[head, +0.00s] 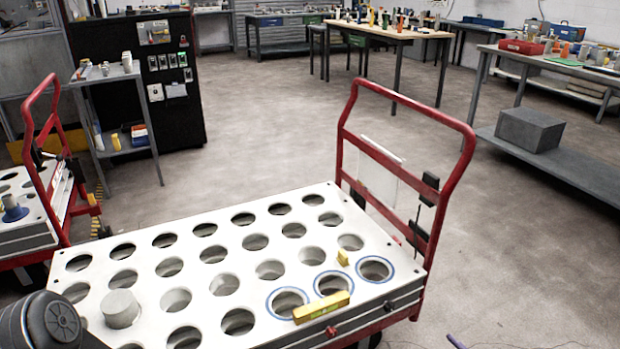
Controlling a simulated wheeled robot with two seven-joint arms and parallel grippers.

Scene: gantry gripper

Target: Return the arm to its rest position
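A dark, round joint of my own arm shows at the lower left corner of the head view. It overlaps the near left corner of the cart. Neither of my grippers is in the picture, so whether they are open or shut is hidden. No other part of my arms shows clearly.
A cart with a white, holed top (205,263) and red handle (408,103) fills the foreground. A grey cylinder (120,309) and a yellow block (321,307) are on it. Another red cart (50,205) stands left, beside a small grey table (108,76). Floor behind is clear.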

